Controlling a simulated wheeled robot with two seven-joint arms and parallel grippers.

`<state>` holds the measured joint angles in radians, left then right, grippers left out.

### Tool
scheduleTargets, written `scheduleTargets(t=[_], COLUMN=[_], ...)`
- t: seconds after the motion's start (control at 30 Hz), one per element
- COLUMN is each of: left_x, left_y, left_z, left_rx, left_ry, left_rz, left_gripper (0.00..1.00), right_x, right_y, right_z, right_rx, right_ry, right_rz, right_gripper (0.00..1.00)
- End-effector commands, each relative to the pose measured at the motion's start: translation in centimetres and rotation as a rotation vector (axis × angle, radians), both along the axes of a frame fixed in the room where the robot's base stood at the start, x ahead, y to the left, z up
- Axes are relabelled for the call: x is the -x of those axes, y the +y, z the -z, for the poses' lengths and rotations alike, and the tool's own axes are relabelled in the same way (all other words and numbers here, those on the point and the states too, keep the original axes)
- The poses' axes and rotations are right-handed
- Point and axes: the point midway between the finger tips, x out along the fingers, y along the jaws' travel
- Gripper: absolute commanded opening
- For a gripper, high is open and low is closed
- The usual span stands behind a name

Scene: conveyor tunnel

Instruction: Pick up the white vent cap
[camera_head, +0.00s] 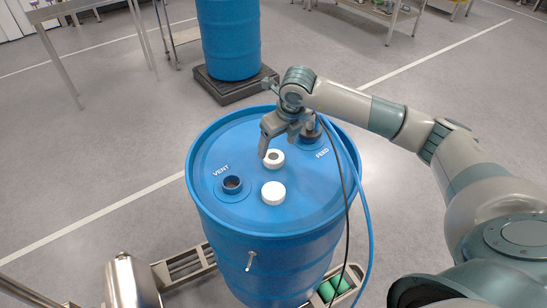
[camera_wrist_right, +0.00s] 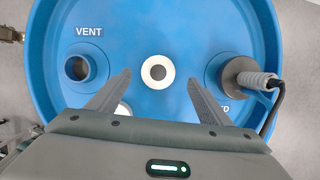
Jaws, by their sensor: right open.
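Two white round caps lie on the blue drum lid (camera_head: 235,150). The rear one (camera_head: 274,164) has a grey centre; the front one (camera_head: 273,194) looks plain. Neither is labelled, so I cannot tell by marking which is the vent cap. The VENT opening (camera_head: 232,184) is uncovered, left of both caps. My right gripper (camera_head: 268,146) is open and empty above the rear cap. In the right wrist view, the grey-centred cap (camera_wrist_right: 158,63) shows between and beyond the spread fingers; the other cap (camera_wrist_right: 123,109) is partly hidden by my gripper. My left gripper is not in view.
The FEED fitting (camera_head: 311,132) stands up right of my right gripper, also in the right wrist view (camera_wrist_right: 236,76). A blue hose (camera_head: 362,205) and a dark cable run down the drum's right side. A raised rim surrounds the lid. Another blue drum (camera_head: 229,40) stands behind.

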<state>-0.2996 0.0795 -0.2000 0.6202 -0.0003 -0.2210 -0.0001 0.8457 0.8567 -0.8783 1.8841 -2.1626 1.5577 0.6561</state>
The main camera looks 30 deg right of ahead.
Motion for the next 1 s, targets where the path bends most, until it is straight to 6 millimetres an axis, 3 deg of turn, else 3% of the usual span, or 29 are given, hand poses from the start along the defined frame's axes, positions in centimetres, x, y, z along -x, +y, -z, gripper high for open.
scheduleTargets(t=[0.23,0.6,1.0], left_x=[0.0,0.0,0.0], left_y=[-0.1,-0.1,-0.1], left_z=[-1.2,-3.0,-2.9], left_rx=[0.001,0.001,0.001], left_ry=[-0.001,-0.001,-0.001], left_rz=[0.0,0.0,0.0], left_gripper=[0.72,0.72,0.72], right_x=[-0.1,-1.0,-1.1], right_y=[0.1,0.4,0.4], right_z=[1.0,4.8,5.1], right_rx=[-0.001,0.0,0.0], right_ry=[0.003,0.002,0.0], right_rz=[0.001,0.001,0.0], right_gripper=[0.73,0.73,0.73])
